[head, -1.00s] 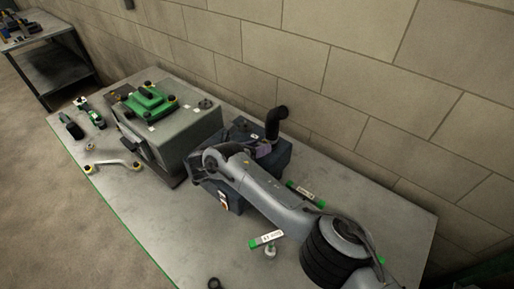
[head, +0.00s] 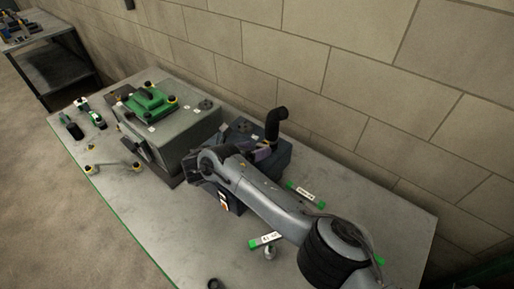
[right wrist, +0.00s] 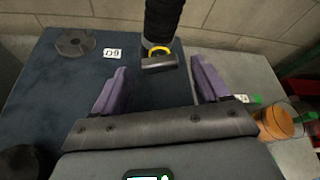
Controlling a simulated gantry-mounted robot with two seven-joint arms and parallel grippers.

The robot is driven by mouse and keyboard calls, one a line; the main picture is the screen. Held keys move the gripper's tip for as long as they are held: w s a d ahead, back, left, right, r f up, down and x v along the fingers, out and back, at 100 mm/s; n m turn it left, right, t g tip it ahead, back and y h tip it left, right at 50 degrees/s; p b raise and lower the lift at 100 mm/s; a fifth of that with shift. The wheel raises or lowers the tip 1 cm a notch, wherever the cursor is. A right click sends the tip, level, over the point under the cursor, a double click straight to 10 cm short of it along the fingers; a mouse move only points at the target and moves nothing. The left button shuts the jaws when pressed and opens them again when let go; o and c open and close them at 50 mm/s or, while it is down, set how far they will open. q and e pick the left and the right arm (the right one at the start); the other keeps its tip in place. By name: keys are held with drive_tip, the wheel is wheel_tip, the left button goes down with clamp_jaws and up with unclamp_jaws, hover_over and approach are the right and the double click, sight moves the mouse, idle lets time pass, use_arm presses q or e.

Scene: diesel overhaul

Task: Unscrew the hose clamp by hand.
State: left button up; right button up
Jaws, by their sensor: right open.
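A black elbow hose (head: 275,122) stands upright on the dark blue block (head: 284,155). In the right wrist view the hose (right wrist: 163,20) rises at top centre, with a yellow ring and a grey bar, seemingly the hose clamp (right wrist: 158,64), at its base. My right gripper (right wrist: 160,68) is open, its two purple fingers apart to the left and right of the clamp, with nothing between them and a visible gap to each side. In the head view my arm hides most of the gripper, and the clamp cannot be made out. My left gripper is not in view.
A grey housing with a green-topped part (head: 152,100) stands left of the block. A round grey disc (right wrist: 75,42) and a "60" label (right wrist: 112,53) lie on the block. Labelled green-ended strips (head: 265,240) lie on the bench.

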drive_tip(key=v, duration=0.9)
drive_tip(key=shift+r, duration=0.1)
